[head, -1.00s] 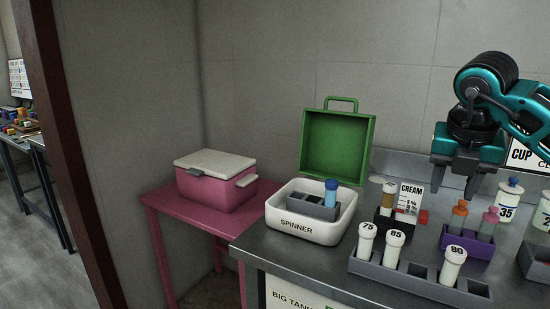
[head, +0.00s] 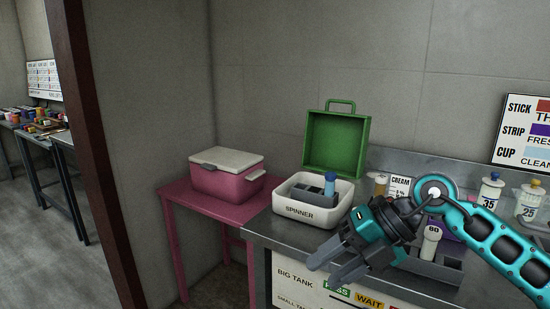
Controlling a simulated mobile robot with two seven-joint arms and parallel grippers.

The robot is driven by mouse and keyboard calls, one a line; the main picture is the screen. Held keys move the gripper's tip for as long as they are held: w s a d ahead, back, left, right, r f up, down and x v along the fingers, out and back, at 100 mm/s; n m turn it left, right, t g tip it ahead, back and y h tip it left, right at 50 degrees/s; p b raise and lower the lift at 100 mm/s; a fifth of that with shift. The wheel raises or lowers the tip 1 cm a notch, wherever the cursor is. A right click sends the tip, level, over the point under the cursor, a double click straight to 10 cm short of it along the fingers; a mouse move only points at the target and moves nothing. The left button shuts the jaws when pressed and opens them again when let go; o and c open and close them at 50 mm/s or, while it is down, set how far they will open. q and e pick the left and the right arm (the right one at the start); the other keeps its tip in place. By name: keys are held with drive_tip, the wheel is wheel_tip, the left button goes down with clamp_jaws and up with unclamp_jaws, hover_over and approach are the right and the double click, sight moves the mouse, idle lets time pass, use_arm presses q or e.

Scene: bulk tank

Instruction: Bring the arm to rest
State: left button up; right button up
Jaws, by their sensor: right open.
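My right arm comes in from the right, and its teal and black right gripper (head: 334,268) hangs low in front of the steel bench's front edge (head: 275,241). Its two grey fingers point down and left, apart, with nothing seen between them. The gripper and arm hide much of the grey rack (head: 440,271) behind them. A white tube marked 80 (head: 431,243) stands in that rack. My left gripper is not in view.
The white spinner (head: 308,214) with its green lid (head: 337,143) raised holds a rack and a blue-capped tube (head: 330,181). A pink cooler (head: 226,175) stands on a pink table (head: 186,202) to the left. Bottles (head: 490,190) stand at the right.

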drive_tip(key=s+a+r+m+t+y+p, duration=0.25)
drive_tip(key=s+a+m+y, duration=0.2)
drive_tip(key=a+y, duration=0.45)
drive_tip(key=w+d+f+m+t+h+p, duration=0.1)
drive_tip(key=d+f+m+t+h, duration=0.5)
drive_tip(key=m, duration=0.5)
drive_tip(key=w+d+f+m+t+h, duration=0.1)
drive_tip(key=d+f+m+t+h, duration=0.35)
drive_tip(key=m+t, duration=0.55)
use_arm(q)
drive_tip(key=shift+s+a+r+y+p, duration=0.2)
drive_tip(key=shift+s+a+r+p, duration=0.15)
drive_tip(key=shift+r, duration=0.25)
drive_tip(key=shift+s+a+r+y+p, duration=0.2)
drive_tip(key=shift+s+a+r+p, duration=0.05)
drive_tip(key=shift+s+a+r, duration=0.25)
use_arm(e)
drive_tip(key=s+d+f+m+g+h, duration=0.2)
drive_tip(key=s+d+f+m+g, duration=0.1)
drive_tip(key=s+f, duration=0.3)
drive_tip(key=s+d+f+m+g+h, duration=0.3)
drive_tip(key=s+f, duration=0.4)
drive_tip(key=f, duration=0.3)
drive_tip(key=shift+d+f+m+g+h, duration=0.15)
drive_tip(key=shift+d+m+g+h, duration=0.25)
drive_tip(key=shift+m+g, duration=0.5)
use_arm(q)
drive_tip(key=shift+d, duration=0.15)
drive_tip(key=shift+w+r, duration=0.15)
